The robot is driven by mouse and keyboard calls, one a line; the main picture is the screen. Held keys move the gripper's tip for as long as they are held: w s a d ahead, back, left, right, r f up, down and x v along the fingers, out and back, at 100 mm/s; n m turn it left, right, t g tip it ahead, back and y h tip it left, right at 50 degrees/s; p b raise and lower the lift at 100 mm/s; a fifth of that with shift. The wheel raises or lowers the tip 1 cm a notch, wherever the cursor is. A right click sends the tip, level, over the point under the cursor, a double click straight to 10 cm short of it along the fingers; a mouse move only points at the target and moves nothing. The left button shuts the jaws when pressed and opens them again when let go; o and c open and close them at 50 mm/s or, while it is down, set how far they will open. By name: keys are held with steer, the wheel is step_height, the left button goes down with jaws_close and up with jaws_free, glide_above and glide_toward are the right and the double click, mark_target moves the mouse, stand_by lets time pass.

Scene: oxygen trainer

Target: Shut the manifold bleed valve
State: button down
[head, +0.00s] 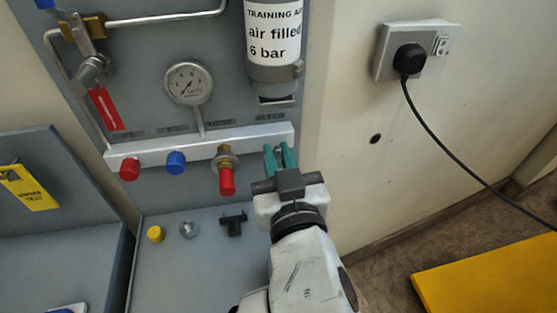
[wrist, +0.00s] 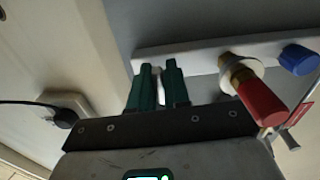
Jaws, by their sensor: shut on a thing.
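My gripper (head: 281,156) is at the right end of the pale manifold bar (head: 200,147), its green fingers pointing up to the bar, below the last label. In the wrist view my gripper (wrist: 159,75) is shut on a small pale part (wrist: 160,88) between the fingers, where the bleed valve would sit. The fingers hide most of this part, so its turn cannot be told. A brass valve with a red handle (head: 227,180) hangs just left of the gripper; it also shows right of the fingers in the wrist view (wrist: 260,103).
A red knob (head: 129,167) and a blue knob (head: 175,162) sit farther left on the bar. A gauge (head: 188,83) and a labelled cylinder (head: 273,40) are above. A yellow cap (head: 155,234) and a black fitting (head: 233,223) lie on the grey shelf below.

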steer(key=shift+f+m, duration=0.25)
steer(key=shift+m, duration=0.05)
steer(key=c, duration=1.2)
jaws_free()
steer(key=shift+r, duration=0.15)
steer(key=v, duration=1)
steer(key=shift+s+d, duration=0.1)
steer(key=shift+s, duration=0.3)
